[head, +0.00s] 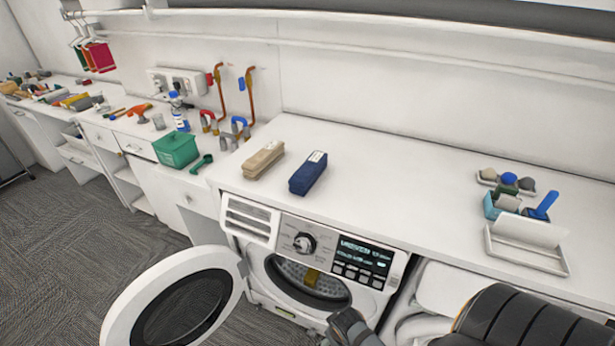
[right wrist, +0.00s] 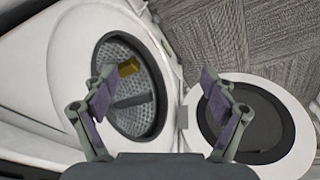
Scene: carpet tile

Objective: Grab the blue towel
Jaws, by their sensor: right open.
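The blue towel (head: 308,174) is a dark blue folded block with a pale label on top. It lies on the white counter (head: 400,190) above the washing machine, right of a beige folded towel (head: 263,160) and apart from it. My right gripper (head: 350,326) shows at the bottom of the head view, in front of the washer and below the counter, well away from the blue towel. In the right wrist view my right gripper (right wrist: 158,84) has its fingers wide apart with nothing between them. The blue towel is not in that view. My left gripper is not in view.
The washer (head: 335,258) has its round door (head: 178,300) swung open to the left. A yellow-brown item (head: 311,277) is at its drum. A green box (head: 176,149) stands left, a white rack (head: 528,250) and blue caddy right.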

